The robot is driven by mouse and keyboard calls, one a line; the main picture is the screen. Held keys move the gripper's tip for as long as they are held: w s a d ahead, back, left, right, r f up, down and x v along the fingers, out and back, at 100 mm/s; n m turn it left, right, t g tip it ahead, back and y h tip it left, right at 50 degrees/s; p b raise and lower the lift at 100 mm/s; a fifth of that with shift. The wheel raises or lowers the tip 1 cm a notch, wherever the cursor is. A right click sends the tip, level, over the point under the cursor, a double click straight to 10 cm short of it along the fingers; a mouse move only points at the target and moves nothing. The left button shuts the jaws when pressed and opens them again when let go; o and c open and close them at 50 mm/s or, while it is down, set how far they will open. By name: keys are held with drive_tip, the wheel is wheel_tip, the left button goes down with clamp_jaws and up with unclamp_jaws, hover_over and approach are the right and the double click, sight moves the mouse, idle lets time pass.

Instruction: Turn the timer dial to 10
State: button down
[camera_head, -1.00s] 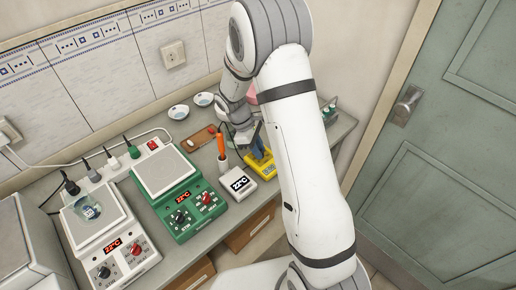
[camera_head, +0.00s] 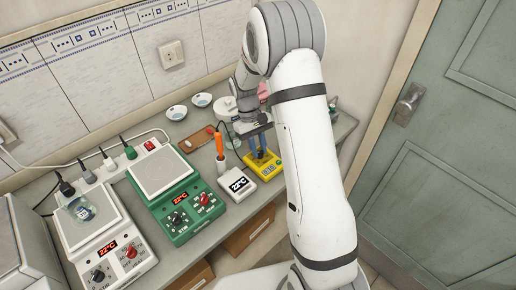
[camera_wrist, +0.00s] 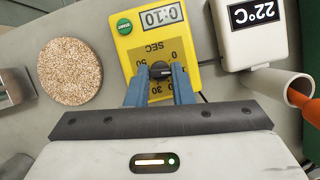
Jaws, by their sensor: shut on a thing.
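The yellow timer (camera_wrist: 186,50) lies on the bench below my gripper, with a black dial (camera_wrist: 160,69) at its middle. Its display (camera_wrist: 161,14) reads 0:10, and a green START button (camera_wrist: 124,27) sits beside the display. My gripper (camera_wrist: 159,84) has its two blue fingers on either side of the dial, shut on it. The dial's pale mark points roughly right in the wrist view; the number there is hidden. In the head view the timer (camera_head: 268,172) shows under my gripper (camera_head: 257,147).
A white 22°C display box (camera_head: 237,187) and a holder with an orange-handled tool (camera_head: 220,146) stand close left of the timer. A green hotplate (camera_head: 183,210) is farther left. A round speckled pad (camera_wrist: 69,72) lies beside the timer in the wrist view.

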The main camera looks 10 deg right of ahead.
drive_tip(key=shift+m, duration=0.4)
drive_tip(key=c, duration=1.3)
unclamp_jaws()
drive_tip(key=shift+o, duration=0.2)
drive_tip(key=shift+r, duration=0.1)
drive_tip(key=d+b+v, duration=0.1)
drive_tip(key=v, duration=0.6)
drive_tip(key=shift+a+r, duration=0.3)
drive_tip(key=shift+a, duration=0.15)
drive_tip(key=shift+w, duration=0.15)
